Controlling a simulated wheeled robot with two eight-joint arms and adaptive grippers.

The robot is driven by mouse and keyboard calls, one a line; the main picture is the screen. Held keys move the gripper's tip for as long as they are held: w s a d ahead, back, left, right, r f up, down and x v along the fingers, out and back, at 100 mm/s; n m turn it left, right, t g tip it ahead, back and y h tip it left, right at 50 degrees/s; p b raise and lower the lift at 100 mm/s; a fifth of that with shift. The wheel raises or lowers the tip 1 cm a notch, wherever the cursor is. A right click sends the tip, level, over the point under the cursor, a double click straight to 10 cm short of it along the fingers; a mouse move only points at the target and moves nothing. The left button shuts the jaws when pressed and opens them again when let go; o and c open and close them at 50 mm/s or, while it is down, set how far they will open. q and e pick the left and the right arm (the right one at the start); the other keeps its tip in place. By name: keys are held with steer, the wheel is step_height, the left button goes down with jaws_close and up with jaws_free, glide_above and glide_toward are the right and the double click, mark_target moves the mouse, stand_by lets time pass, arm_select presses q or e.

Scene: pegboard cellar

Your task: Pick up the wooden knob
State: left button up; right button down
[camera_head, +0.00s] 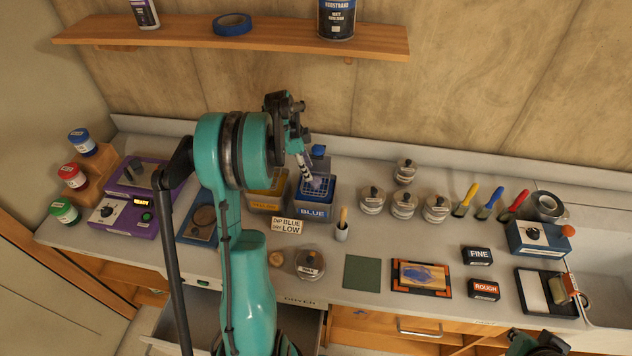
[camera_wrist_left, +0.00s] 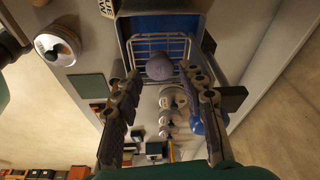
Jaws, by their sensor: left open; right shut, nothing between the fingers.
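A round greyish-purple knob (camera_wrist_left: 159,67) sits in a wire basket (camera_wrist_left: 145,45) in the blue vat (camera_wrist_left: 124,27). My left gripper (camera_wrist_left: 160,75) is open above the basket, with the knob between its fingertips in the picture and no clear grip on it. In the head view my left gripper (camera_head: 305,172) points down over the blue vat (camera_head: 313,212), and the knob is mostly hidden. A small tan round piece (camera_head: 276,258) lies on the counter beside a lidded jar (camera_head: 310,263). My right gripper (camera_head: 540,344) is shut and empty, partly cut off at the bottom right.
A yellow vat (camera_head: 266,205) stands left of the blue one. Several lidded jars (camera_head: 403,204) stand to its right. A cup with a brush (camera_head: 341,230) is in front. An open drawer (camera_head: 190,318) juts out below. A shelf (camera_head: 270,37) hangs above.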

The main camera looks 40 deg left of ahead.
mark_target(315, 179)
arm_select(q)
steer(key=x, duration=0.4)
steer(key=shift+w+d, duration=0.25)
steer(key=shift+d, duration=0.2)
steer(key=shift+w+d+f, duration=0.1)
steer(key=shift+f, duration=0.4)
steer(key=c, duration=0.6)
steer(key=shift+o, duration=0.2)
steer(key=shift+r, duration=0.1)
